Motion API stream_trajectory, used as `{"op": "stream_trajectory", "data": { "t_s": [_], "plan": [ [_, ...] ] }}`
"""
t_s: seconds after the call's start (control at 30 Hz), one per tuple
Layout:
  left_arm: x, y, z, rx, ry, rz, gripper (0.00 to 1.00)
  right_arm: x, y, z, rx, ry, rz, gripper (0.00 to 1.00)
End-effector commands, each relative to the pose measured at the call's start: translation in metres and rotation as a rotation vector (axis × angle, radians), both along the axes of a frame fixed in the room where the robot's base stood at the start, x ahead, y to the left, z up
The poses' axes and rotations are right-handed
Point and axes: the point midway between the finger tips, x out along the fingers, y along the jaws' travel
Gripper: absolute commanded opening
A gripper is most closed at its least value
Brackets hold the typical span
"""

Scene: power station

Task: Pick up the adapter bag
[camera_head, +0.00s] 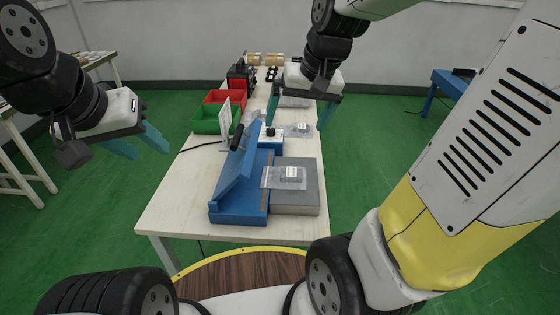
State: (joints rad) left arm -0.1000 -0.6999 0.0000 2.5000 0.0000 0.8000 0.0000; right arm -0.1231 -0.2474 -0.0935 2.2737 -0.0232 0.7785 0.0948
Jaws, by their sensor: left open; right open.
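A clear plastic bag (284,177) with a white label lies across the grey plate and edge of the blue machine on the table. More clear bags lie farther back, one near the middle (298,130) and one beyond it (294,102). I cannot tell from their contents which is the adapter bag. My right gripper (300,113) is open and empty, pointing down above the bags farther back. My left gripper (138,145) is open and empty, off the table's left side over the floor.
The blue machine (230,205) has a tilted blue arm with a black handle, with a grey plate (297,204) on its right. Green (205,122) and red (238,97) bins stand at the table's left. The table's front left (172,208) is bare.

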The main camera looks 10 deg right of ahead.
Motion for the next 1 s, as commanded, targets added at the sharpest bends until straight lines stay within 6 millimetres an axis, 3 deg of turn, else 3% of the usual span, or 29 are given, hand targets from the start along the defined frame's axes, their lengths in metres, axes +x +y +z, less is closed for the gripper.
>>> {"op": "stream_trajectory", "data": {
  "t_s": [0.03,0.2,0.43,0.6,1.0],
  "plan": [
    [0.000,0.000,0.000,0.000,0.000,0.000,0.44,0.017,-0.002,-0.014,-0.006,0.044,-0.016,1.00],
    [0.000,0.000,0.000,0.000,0.000,0.000,0.44,0.066,-0.010,-0.063,-0.032,0.159,-0.076,1.00],
    [0.000,0.000,0.000,0.000,0.000,0.000,0.44,0.114,-0.023,-0.141,-0.094,0.289,-0.146,1.00],
    [0.000,0.000,0.000,0.000,0.000,0.000,0.44,0.130,-0.029,-0.178,-0.130,0.339,-0.173,1.00],
    [0.000,0.000,0.000,0.000,0.000,0.000,0.44,0.134,-0.030,-0.221,-0.139,0.354,-0.181,1.00]
  ]
}}
